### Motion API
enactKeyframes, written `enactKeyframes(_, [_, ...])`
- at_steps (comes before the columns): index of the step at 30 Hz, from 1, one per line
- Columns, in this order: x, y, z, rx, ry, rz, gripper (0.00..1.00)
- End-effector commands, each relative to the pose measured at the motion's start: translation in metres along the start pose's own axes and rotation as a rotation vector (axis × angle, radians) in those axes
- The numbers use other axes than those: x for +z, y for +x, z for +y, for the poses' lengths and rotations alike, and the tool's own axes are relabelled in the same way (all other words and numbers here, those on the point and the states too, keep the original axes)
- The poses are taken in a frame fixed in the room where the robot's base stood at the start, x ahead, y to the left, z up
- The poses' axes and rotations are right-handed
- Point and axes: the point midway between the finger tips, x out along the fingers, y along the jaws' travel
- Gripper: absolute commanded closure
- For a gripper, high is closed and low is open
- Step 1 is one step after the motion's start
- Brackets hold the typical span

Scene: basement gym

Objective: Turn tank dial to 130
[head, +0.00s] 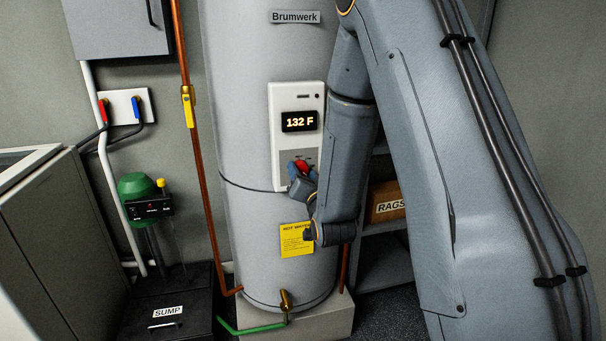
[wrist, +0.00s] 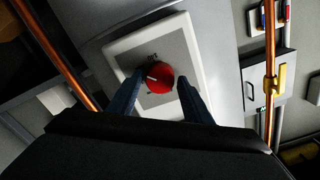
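The tank (head: 245,150) is a tall grey cylinder with a white control panel (head: 283,98) on its front. Its lit display (head: 300,121) reads 132 F. The red dial (head: 301,166) is below the display, partly hidden by my gripper (head: 299,178). In the wrist view the round red dial (wrist: 161,86) has a pale pointer mark aimed toward the left. My gripper (wrist: 162,77) has one finger on each side of the dial, with what look like narrow gaps. I cannot make out the scale marks.
A copper pipe (head: 196,143) runs down left of the tank. A yellow label (head: 296,240) is below the panel. A shelf with a RAGS box (head: 386,207) is behind my arm. The black sump lid (head: 165,312) and a green pump (head: 136,187) are at left.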

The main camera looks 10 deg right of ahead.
Motion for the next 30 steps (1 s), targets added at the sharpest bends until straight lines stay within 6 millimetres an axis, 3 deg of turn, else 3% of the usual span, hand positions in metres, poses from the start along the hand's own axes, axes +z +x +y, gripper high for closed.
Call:
enactKeyframes(12, [0.0, -0.004, 0.0, 0.0, 0.0, 0.0, 0.45])
enactKeyframes(24, [0.001, -0.063, 0.001, 0.001, 0.0, -0.001, 0.45])
enactKeyframes(30, [0.0, -0.077, 0.0, 0.0, 0.0, 0.0, 0.45])
